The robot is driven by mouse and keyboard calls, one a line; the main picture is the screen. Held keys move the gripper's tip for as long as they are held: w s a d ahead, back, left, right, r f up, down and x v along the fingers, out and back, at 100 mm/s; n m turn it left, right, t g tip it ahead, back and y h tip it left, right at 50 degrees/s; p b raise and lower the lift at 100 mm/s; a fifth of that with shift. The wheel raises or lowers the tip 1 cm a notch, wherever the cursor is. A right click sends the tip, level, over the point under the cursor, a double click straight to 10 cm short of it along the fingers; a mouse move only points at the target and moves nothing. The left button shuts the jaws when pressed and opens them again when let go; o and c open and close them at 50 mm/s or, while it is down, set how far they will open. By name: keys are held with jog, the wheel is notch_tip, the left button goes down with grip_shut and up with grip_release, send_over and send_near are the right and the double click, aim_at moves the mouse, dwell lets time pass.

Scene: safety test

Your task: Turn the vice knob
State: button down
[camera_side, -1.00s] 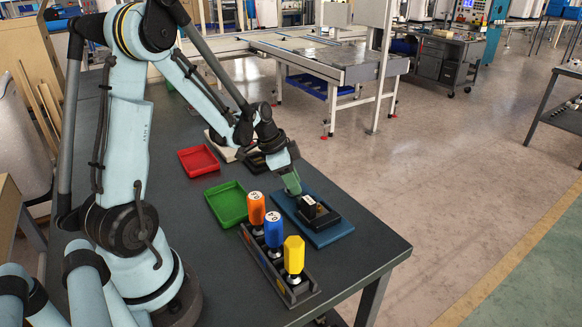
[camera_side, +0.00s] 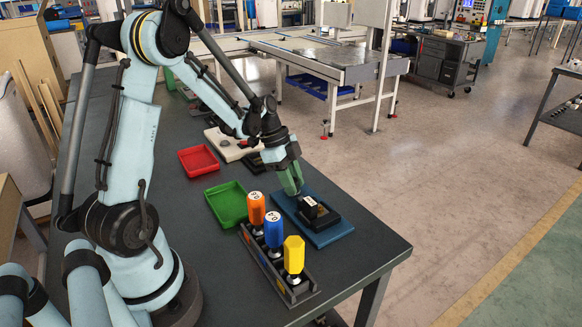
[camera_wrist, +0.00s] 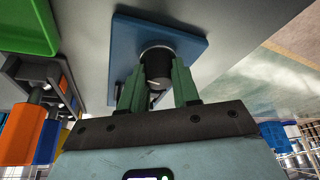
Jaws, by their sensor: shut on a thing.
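The vice (camera_side: 324,214) is a small black device on a blue base plate (camera_side: 334,236) near the right edge of the dark table. A small black block with a white top (camera_side: 310,202) sits at it. My gripper (camera_side: 291,190) is at the vice's left end in the side view, pointing down. In the wrist view, the green fingers of my gripper (camera_wrist: 158,82) are on both sides of a round black knob (camera_wrist: 157,62) with a white line mark, and are shut on it. The blue base (camera_wrist: 120,50) shows behind the knob. In the side view the fingers hide the knob.
A dark rack (camera_side: 285,280) with orange, blue and yellow handles (camera_side: 293,256) stands in front of the vice. A green tray (camera_side: 228,204) and a red tray (camera_side: 198,160) lie to the left. The table's right edge is close to the blue base.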

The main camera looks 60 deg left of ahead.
dwell(0.3)
jog(key=c, duration=0.8)
grip_release()
jog(key=shift+r, duration=0.1)
jog(key=v, duration=1.2)
jog(key=s+d+n+t+y, duration=0.1)
jog(key=s+d+n, duration=0.1)
jog(key=d+n, duration=0.2)
jog(key=s+d+n+t+y, duration=0.1)
jog(key=d+n, duration=0.3)
jog(key=d, duration=0.4)
jog(key=s+d+n+t+y, duration=0.1)
jog(key=s+d+n+t, duration=0.2)
jog(key=d, duration=0.3)
jog(key=shift+r+n+y, duration=0.3)
jog(key=shift+n+y, duration=0.1)
jog(key=shift+n, duration=0.1)
